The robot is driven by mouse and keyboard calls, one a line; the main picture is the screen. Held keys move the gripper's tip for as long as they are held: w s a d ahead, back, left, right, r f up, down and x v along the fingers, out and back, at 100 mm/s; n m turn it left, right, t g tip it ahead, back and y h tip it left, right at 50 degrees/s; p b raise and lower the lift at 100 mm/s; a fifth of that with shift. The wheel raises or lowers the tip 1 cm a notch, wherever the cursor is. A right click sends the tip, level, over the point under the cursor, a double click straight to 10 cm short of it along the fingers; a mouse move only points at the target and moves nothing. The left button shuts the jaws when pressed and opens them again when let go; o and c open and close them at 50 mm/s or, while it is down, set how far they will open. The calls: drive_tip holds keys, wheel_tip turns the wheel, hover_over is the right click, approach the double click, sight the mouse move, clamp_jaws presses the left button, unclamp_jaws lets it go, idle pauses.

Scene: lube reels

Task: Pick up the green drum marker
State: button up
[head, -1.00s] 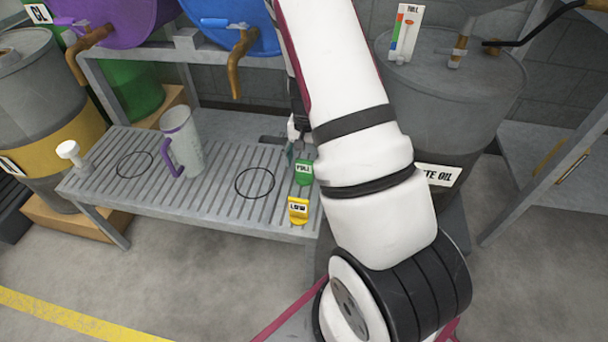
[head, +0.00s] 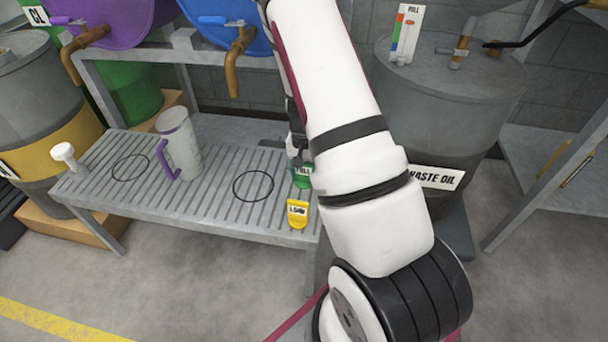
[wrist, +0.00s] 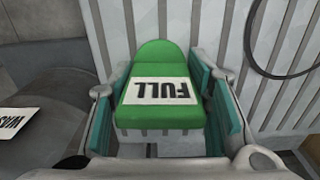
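The green drum marker (head: 302,178), with a white FULL label, stands at the right end of the slatted bench (head: 215,205), partly hidden by my arm. In the wrist view the marker (wrist: 160,75) sits between the two teal-padded fingers of my gripper (wrist: 170,110), its label upside down. The fingers are spread on either side of it, with a narrow gap showing at the right pad. I cannot see contact on the left. In the head view my gripper (head: 297,150) is down at the marker, mostly hidden behind my arm.
A yellow LOW marker (head: 298,213) is just in front of the green one. A jug with a purple handle (head: 180,145) and a white-topped item (head: 66,155) stand further left. The waste oil drum (head: 450,100) is close on the right. The bench between jug and markers is clear.

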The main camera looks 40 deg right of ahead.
idle(0.3)
drive_tip(key=shift+r+p, duration=0.5)
drive_tip(key=shift+r, duration=0.35)
wheel_tip(320, 180, up, 2)
drive_tip(key=shift+r+p, duration=0.15)
drive_tip(key=shift+p, duration=0.5)
drive_tip(key=s+d+r+p, duration=0.1)
drive_tip(key=s+d, duration=0.1)
drive_tip(key=s, duration=1.4)
drive_tip(key=shift+w+d, duration=0.1)
drive_tip(key=shift+w, duration=0.05)
